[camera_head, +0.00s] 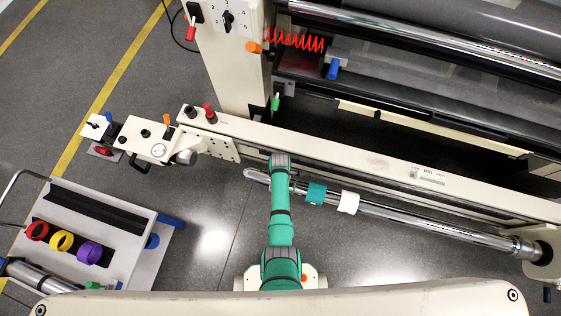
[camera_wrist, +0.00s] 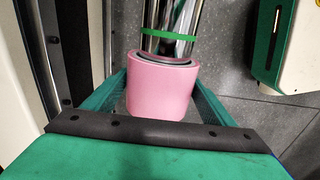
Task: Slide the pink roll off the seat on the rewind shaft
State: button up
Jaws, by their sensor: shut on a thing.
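The pink roll (camera_wrist: 160,92) sits between the two green fingers of my gripper (camera_wrist: 155,100) in the wrist view, and the fingers are shut on it from both sides. Its far end shows a dark and grey core ring. The chrome rewind shaft (camera_wrist: 186,12) runs up from that end, with a green band around it just beyond the roll. I cannot tell how far the shaft reaches into the roll. In the head view the shaft (camera_head: 400,217) runs from lower right to a free tip left of my arm; my arm hides the gripper and most of the roll.
On the shaft right of my arm are a teal roll (camera_head: 316,193) and a white roll (camera_head: 348,202). A long cream beam (camera_head: 330,150) runs close behind the shaft. A cart (camera_head: 130,215) with red, yellow and purple rings stands at left. Floor between cart and arm is clear.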

jog(key=shift+w+a, duration=0.3)
jog(key=shift+a, duration=0.55)
jog(key=shift+w+a, duration=0.25)
jog(key=shift+a, duration=0.65)
jog(key=shift+w+a, duration=0.3)
jog(key=shift+a, duration=0.55)
jog(key=shift+a, duration=0.1)
jog(key=w+a, duration=0.2)
jog(key=a, duration=0.6)
jog(key=w+a, duration=0.3)
jog(key=a, duration=0.6)
jog(key=shift+w+a, duration=0.25)
jog(key=shift+w, duration=0.1)
dwell(2.6)
dwell(0.7)
